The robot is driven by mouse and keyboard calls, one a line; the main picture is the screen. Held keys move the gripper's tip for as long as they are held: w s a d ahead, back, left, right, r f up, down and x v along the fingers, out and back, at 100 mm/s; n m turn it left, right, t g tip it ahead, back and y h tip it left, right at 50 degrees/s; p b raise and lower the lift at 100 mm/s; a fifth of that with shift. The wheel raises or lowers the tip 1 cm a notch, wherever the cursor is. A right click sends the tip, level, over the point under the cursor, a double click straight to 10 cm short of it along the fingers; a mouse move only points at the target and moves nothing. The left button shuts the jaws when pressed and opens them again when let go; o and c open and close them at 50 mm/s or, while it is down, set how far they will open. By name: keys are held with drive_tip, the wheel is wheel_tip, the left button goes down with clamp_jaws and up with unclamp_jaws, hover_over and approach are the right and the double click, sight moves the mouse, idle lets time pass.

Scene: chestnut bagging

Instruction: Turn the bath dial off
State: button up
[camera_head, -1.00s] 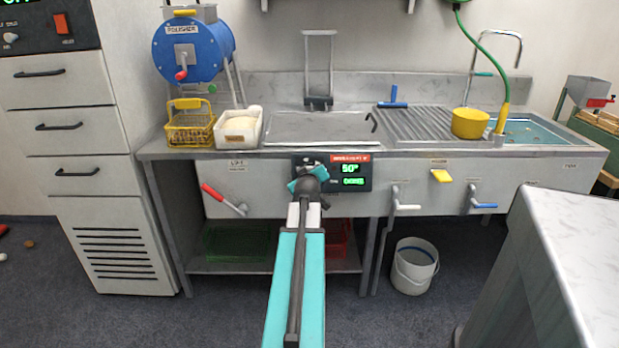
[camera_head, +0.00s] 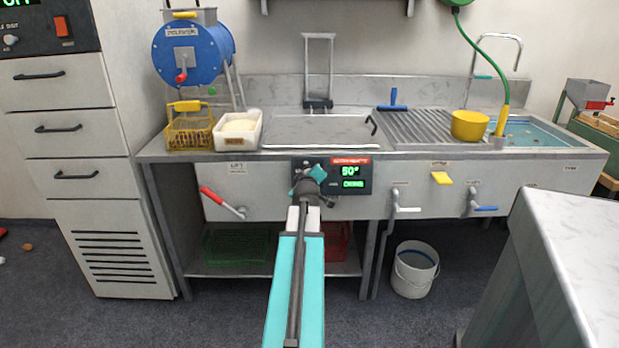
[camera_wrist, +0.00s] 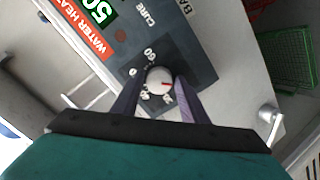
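The bath dial (camera_wrist: 158,78) is a round white knob with a red mark, on the dark control panel (camera_wrist: 185,50) in the wrist view. The red mark points toward the picture's right. In the head view the panel (camera_head: 352,178) shows green readouts, 50° above and a smaller word that looks like CURING below. My gripper (camera_wrist: 160,84) has one dark finger on each side of the dial, close against it, and appears shut on it. In the head view my gripper (camera_head: 308,182) covers the panel's left part and hides the dial.
The steel sink bench (camera_head: 270,155) runs along the wall. A red-handled lever (camera_head: 222,201) is left of the panel, and white and blue tap levers (camera_head: 484,208) are to the right. A white bucket (camera_head: 413,275) stands below. A pale counter (camera_head: 590,225) fills the right foreground.

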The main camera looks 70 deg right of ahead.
drive_tip(key=shift+o, duration=0.9)
drive_tip(key=shift+a, duration=0.15)
drive_tip(key=b+v, duration=0.1)
drive_tip(key=v, duration=0.6)
drive_tip(key=shift+s+a, duration=0.2)
drive_tip(key=shift+a, duration=0.15)
drive_tip(key=shift+r+b, duration=0.1)
drive_tip(key=shift+b, duration=0.85)
drive_tip(key=b, duration=0.6)
drive_tip(key=shift+a+r, duration=0.15)
drive_tip(key=b+v, duration=0.2)
drive_tip(key=b, duration=0.7)
